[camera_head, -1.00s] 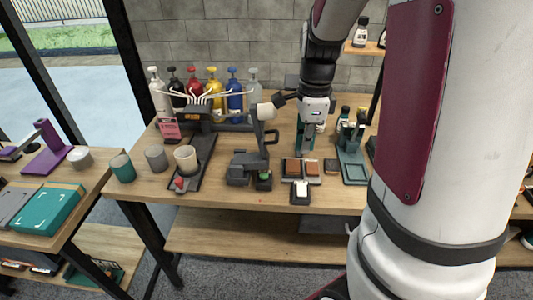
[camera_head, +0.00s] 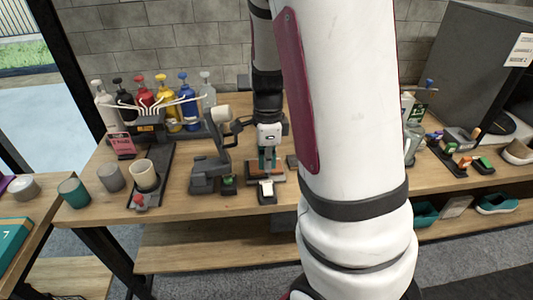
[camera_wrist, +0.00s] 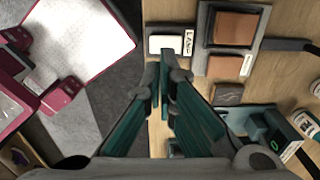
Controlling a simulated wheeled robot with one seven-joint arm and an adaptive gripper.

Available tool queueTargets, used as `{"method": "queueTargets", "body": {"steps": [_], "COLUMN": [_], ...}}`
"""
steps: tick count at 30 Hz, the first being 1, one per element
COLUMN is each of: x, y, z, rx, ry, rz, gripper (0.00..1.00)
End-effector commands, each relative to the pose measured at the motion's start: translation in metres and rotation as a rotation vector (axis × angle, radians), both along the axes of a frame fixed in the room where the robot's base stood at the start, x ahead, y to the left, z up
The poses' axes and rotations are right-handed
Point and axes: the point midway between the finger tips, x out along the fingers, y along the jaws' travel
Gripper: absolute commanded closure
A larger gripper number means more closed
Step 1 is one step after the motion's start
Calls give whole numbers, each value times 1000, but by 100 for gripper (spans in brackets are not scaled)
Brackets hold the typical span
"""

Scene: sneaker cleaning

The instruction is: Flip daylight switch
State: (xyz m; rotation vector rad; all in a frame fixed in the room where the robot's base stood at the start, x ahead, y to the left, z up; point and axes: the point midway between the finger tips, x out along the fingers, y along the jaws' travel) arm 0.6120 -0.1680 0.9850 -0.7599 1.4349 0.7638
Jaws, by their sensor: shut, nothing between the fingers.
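A white rocker switch (camera_head: 267,188) on a small dark base sits at the front edge of the wooden table. In the wrist view the white switch (camera_wrist: 166,44) shows beside a small label that is hard to read. My gripper (camera_head: 268,170) points down just behind and above the switch in the head view, partly in front of the brown pads. In the wrist view my gripper's teal fingers (camera_wrist: 164,62) are together and empty, with the tips close to the switch's edge. I cannot tell whether they touch it.
Brown pads in a grey tray (camera_wrist: 203,42) lie beside the switch. A grey jointed lamp-like stand (camera_head: 205,178) and a green button (camera_head: 229,183) are to its left. Colored pump bottles (camera_head: 163,105) stand behind. A teal stand (camera_wrist: 250,118) is near my gripper.

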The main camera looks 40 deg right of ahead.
Motion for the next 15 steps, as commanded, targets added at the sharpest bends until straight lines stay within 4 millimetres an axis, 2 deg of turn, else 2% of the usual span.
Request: {"method": "queueTargets", "body": {"steps": [1, 6, 12, 15], "x": [0, 0, 0, 0], "y": [0, 0, 0, 0], "z": [-13, -44, -70, -77], "rx": [1, 0, 0, -1], "ry": [4, 2, 1, -1], "rz": [-3, -3, -1, -2], "gripper": [100, 100, 100, 100]}}
